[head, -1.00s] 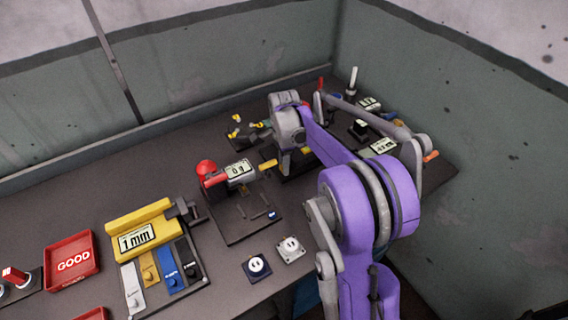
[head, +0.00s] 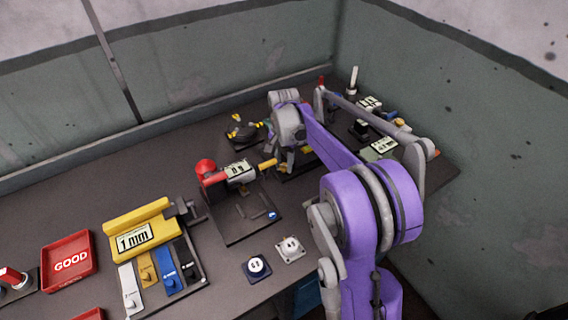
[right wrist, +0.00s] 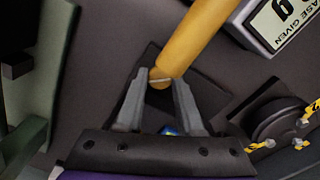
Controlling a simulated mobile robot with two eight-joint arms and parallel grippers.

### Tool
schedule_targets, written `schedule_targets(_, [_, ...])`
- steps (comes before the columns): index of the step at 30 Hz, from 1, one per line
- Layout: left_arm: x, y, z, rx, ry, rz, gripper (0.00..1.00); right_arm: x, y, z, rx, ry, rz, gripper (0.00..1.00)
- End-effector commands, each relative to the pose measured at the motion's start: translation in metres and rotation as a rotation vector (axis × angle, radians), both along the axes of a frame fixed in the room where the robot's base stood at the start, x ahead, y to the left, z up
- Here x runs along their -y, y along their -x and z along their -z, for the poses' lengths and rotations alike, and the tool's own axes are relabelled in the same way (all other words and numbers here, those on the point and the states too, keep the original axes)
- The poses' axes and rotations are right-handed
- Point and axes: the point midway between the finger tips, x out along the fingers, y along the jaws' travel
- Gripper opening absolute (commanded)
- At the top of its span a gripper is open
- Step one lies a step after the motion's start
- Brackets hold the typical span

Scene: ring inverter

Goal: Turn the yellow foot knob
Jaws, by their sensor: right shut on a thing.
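The yellow knob (head: 267,164) is a smooth round bar on the right side of the grey unit with a small display (head: 240,172). In the right wrist view the yellow bar (right wrist: 190,42) comes down from the top, and its end lies between my fingertips. My right gripper (right wrist: 158,84) is shut on that end. In the head view my right gripper (head: 282,164) is at the bar's right end, its fingers partly hidden by my wrist. My left gripper is not in view.
A red dome (head: 205,168) stands left of the display unit. A dark round device with yellow-black striped parts (right wrist: 275,120) is close by on the right in the wrist view. A yellow gauge block (head: 137,236), red GOOD tray (head: 70,283) and two sockets (head: 257,267) lie nearer.

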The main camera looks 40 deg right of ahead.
Motion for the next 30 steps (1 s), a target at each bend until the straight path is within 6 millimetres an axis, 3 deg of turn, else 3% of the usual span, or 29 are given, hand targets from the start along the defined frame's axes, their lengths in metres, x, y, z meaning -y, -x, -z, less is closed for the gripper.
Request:
schedule_targets(10, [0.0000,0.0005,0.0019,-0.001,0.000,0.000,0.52,0.0001,-0.0003,-0.0003,0.000,0.001,-0.155,0.00])
schedule_targets(27, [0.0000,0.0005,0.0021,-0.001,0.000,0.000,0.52,0.0003,-0.0004,-0.0006,0.001,0.001,-0.186,0.00])
schedule_targets(28, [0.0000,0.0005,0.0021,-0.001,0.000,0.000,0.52,0.0003,-0.0004,-0.0006,0.001,0.001,-0.186,0.38])
schedule_targets(30, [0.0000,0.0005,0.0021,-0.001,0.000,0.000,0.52,0.0003,-0.0004,-0.0006,0.001,0.001,-0.186,0.51])
